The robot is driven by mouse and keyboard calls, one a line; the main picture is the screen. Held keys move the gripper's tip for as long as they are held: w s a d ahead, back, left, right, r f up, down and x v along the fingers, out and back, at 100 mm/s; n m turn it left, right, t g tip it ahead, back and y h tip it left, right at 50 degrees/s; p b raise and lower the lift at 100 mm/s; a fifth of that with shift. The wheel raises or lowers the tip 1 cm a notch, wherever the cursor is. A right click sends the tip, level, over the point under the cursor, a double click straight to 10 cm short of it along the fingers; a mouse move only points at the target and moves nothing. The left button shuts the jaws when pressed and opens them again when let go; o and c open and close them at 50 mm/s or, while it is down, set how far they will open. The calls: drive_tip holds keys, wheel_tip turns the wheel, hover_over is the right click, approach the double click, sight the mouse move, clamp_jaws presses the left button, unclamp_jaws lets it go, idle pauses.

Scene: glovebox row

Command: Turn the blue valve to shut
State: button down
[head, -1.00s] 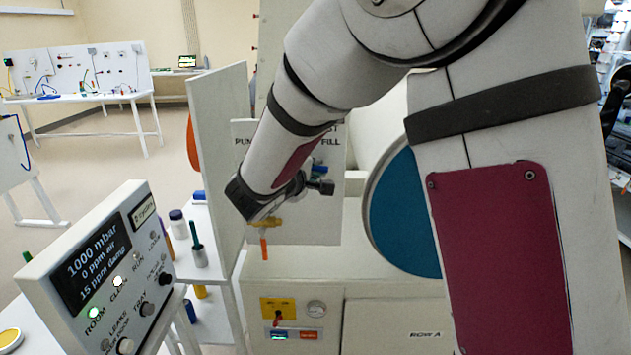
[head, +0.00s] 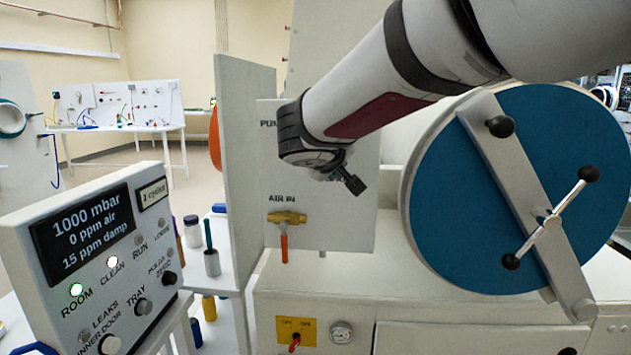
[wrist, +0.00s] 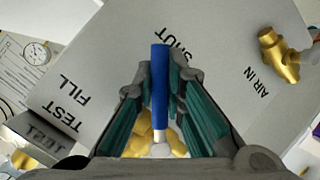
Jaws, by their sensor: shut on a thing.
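The blue valve (wrist: 160,85) has a blue lever on a brass body. In the wrist view the lever stands between the jaws of my gripper (wrist: 158,88) and points up the picture, its tip beside the partly covered SHUT label (wrist: 176,46). The brass body is mostly hidden behind the fingers. My gripper is shut on the lever. In the head view my gripper (head: 346,181) is at the white valve panel (head: 348,225), above the AIR IN label. The wrist hides the blue lever there.
A brass valve with an orange lever hanging down (head: 284,240) sits below on the panel. The large round blue door (head: 450,170) with its bar handle is to the right. A control box (head: 95,260) stands front left, with bottles on a shelf behind it.

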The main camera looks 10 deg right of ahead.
drive_tip(key=shift+w+a+f+m+t+y+b, duration=0.3)
drive_tip(key=shift+a+m+y+b, duration=0.5)
drive_tip(key=shift+b, duration=1.5)
drive_tip(key=shift+w+a+f+m+t+y+b, duration=0.2)
drive_tip(key=shift+a+f+m+y+b, duration=0.55)
drive_tip(key=shift+b, duration=1.55)
drive_tip(key=shift+w+a+m+t+y+b, duration=0.15)
drive_tip(key=shift+a+m+t+y+b, duration=0.3)
drive_tip(key=shift+m+b, duration=1.3)
drive_tip(key=shift+r+n+b, duration=0.1)
drive_tip(key=shift+n+b, duration=0.4)
drive_tip(key=shift+b, duration=0.15)
drive_tip(key=c, duration=1.6)
unclamp_jaws()
drive_tip(key=shift+c, duration=0.2)
drive_tip(key=shift+s+r, duration=0.1)
drive_tip(key=shift+r, duration=0.05)
drive_tip(key=v, duration=1.1)
drive_tip(key=shift+s+r, duration=0.25)
drive_tip(key=shift+s, duration=0.05)
